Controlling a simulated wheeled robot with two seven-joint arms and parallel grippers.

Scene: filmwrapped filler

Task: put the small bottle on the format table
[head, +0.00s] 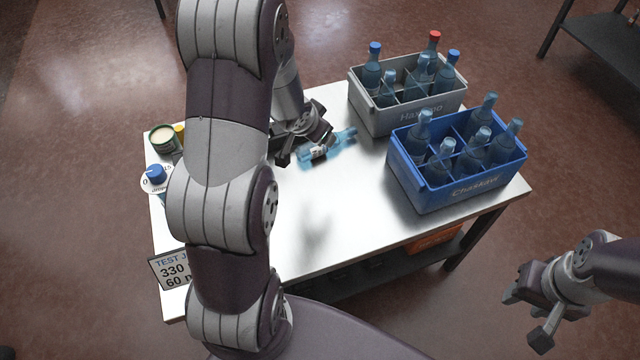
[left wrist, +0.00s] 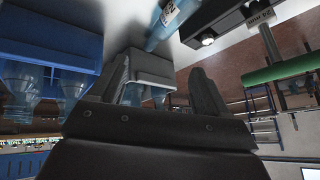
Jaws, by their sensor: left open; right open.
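A small light-blue bottle (head: 342,141) with a white label lies tilted or on its side at the metal table's (head: 350,205) far middle. It also shows at the top of the left wrist view (left wrist: 174,18). My left gripper (head: 304,146) is open right beside the bottle, partly covering its left end; I cannot tell whether they touch. In the left wrist view its two fingers (left wrist: 160,82) are spread, with the bottle beyond them. My right gripper (head: 530,303) is open and empty, off the table at the lower right. I cannot tell which surface is the format table.
A grey crate (head: 398,122) and a blue crate (head: 450,194), both holding bottles, stand on the right. A jar (head: 163,139), a blue-capped bottle (head: 156,174) and a sign (head: 172,271) stand along the left edge. The table's front middle is clear.

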